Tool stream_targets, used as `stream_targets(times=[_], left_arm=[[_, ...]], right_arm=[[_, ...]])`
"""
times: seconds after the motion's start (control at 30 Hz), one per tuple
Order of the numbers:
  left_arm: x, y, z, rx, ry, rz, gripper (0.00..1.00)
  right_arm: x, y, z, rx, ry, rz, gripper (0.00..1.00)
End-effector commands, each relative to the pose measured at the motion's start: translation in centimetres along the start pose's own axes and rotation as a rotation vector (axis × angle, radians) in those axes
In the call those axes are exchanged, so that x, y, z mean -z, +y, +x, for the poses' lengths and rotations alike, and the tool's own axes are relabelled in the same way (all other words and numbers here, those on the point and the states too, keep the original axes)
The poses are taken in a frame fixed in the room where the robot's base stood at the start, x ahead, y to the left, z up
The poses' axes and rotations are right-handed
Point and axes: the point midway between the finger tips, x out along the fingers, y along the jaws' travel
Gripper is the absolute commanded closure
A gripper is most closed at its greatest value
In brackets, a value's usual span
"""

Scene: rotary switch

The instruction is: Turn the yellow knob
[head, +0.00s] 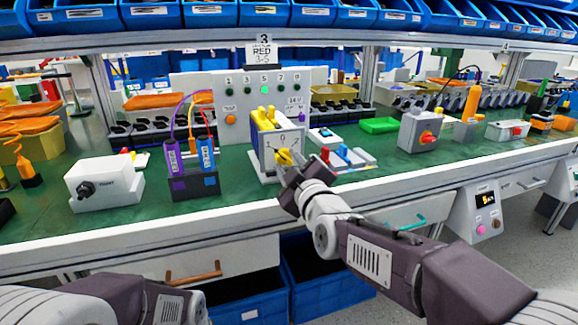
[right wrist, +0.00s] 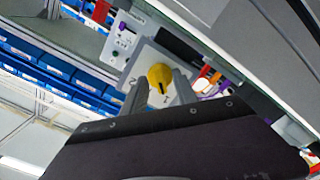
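The yellow knob (head: 284,156) sits on the white front face of a switch box (head: 268,150) on the green bench. In the right wrist view the yellow knob (right wrist: 160,77) lies between the ends of my two fingers, with a dark pointer mark on it and the digits "1" and "2" on the plate. My right gripper (head: 292,172) is right in front of the box, its fingers apart on either side of the knob. In the right wrist view its fingers (right wrist: 162,88) show no clear contact with the knob. My left gripper is not in view, only part of my left arm.
A grey panel (head: 215,88) with lights stands behind the switch box. A holder with purple and blue blocks (head: 194,183) is to its left, a white box with a black knob (head: 104,182) further left. A box with a red button (head: 420,131) stands to the right.

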Motion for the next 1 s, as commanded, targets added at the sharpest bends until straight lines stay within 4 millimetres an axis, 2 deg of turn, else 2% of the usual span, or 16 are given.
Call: stream_targets(times=[0.03,0.13,0.17,0.57,0.77,1.0], left_arm=[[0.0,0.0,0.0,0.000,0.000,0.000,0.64],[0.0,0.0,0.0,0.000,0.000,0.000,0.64],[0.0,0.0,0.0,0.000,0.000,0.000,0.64],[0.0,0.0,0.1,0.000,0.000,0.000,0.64],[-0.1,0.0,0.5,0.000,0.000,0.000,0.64],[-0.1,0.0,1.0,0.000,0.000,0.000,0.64]], right_arm=[[0.0,0.0,0.0,0.000,0.000,0.000,0.71],[0.0,0.0,0.0,0.000,0.000,0.000,0.99],[0.0,0.0,0.0,0.000,0.000,0.000,1.00],[0.0,-0.1,0.0,0.001,0.000,0.050,1.00],[-0.1,-0.1,0.0,0.001,-0.001,0.176,1.00],[-0.1,-0.2,0.0,0.000,0.000,0.399,1.00]])
